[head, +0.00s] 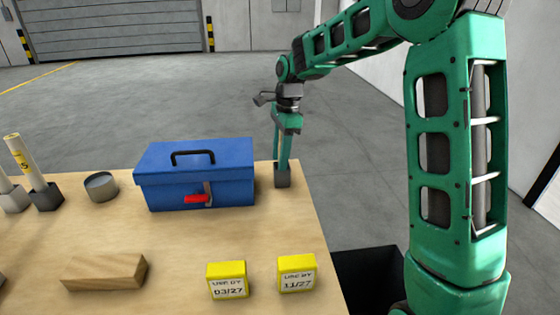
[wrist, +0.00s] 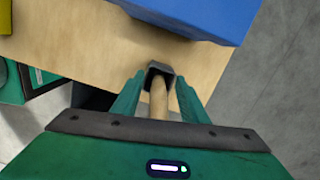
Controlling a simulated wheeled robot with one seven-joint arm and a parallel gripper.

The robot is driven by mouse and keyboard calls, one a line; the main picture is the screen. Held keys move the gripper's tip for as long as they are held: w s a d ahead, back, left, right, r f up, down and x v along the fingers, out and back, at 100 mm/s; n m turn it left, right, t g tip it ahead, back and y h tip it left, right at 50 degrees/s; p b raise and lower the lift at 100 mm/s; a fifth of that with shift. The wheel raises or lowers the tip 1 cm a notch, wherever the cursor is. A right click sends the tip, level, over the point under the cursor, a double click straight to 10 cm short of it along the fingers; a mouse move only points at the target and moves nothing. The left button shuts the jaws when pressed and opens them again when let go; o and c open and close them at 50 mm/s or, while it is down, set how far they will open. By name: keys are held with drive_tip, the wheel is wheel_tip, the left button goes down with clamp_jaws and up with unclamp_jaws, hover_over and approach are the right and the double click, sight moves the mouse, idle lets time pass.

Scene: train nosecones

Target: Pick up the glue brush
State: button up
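The glue brush shows in the wrist view as a pale wooden handle (wrist: 158,100). It stands in a small dark grey block-shaped holder (head: 282,177), near the table's far right corner; the holder also shows in the wrist view (wrist: 159,68). My gripper (head: 283,162) points down over the holder. In the wrist view its two fingers (wrist: 158,82) lie one on each side of the handle, with gaps visible, so it looks open around it. The brush's lower end is hidden in the holder, and the fingers mostly hide the handle in the head view.
A blue toolbox (head: 200,180) with a red latch stands just left of the holder. The wooden table (head: 180,235) also bears a grey tin (head: 101,187), a wood block (head: 104,271), two yellow date boxes (head: 227,280) and labelled tubes (head: 24,160). A dark bin (head: 368,275) is right of the table.

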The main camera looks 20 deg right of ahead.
clamp_jaws()
drive_tip(key=shift+r, duration=0.1)
wheel_tip(320, 180, up, 10)
drive_tip(key=shift+f, duration=0.1)
idle(0.5)
